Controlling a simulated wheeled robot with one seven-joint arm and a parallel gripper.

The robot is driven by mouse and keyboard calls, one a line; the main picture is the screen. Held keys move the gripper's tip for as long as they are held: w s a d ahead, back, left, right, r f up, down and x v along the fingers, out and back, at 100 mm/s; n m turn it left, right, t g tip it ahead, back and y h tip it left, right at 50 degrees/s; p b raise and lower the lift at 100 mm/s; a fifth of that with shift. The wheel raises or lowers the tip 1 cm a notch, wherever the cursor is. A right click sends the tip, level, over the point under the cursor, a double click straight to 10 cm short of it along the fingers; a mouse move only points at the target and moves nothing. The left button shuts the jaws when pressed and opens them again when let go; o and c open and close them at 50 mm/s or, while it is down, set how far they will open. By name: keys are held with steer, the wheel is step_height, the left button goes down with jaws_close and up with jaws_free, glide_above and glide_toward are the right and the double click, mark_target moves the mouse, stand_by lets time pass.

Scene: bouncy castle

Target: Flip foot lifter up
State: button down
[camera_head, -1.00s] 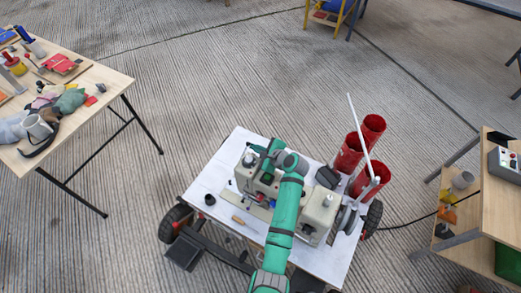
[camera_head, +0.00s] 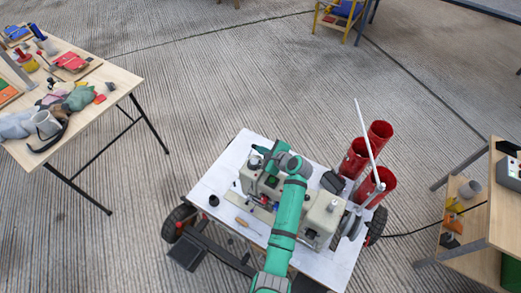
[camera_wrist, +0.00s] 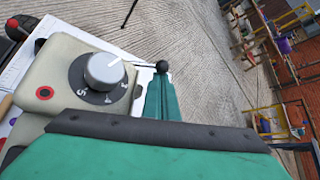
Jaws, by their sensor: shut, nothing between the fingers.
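A beige sewing machine (camera_head: 322,218) stands on a white-topped cart (camera_head: 222,178). The wrist view shows its head up close, with a numbered grey dial (camera_wrist: 104,71) and a red-ringed button. A thin lever with a black ball end (camera_wrist: 162,66), apparently the foot lifter, sticks out sideways beyond the dial. My gripper (camera_head: 268,151) is shut and empty at the machine's head end. Its green finger (camera_wrist: 161,101) shows just below the ball in the wrist view. I cannot tell if they touch. My arm hides part of the machine in the head view.
Red cylinders (camera_head: 380,135) and a white rod (camera_head: 367,140) rise at the cart's right. A cluttered wooden table (camera_head: 105,75) stands left and a wooden bench (camera_head: 500,215) right. Open ribbed floor lies between them.

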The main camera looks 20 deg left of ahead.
mark_target(253, 146)
steer(key=shift+s+a+r+n+t, duration=0.2)
steer(key=shift+s+r+n+t, duration=0.7)
steer(key=shift+s+r, duration=0.35)
steer(key=shift+r, duration=0.2)
steer(key=shift+s+r, duration=0.1)
steer(key=shift+s, duration=0.15)
steer(key=shift+s+a, duration=0.15)
steer(key=v, duration=1.1)
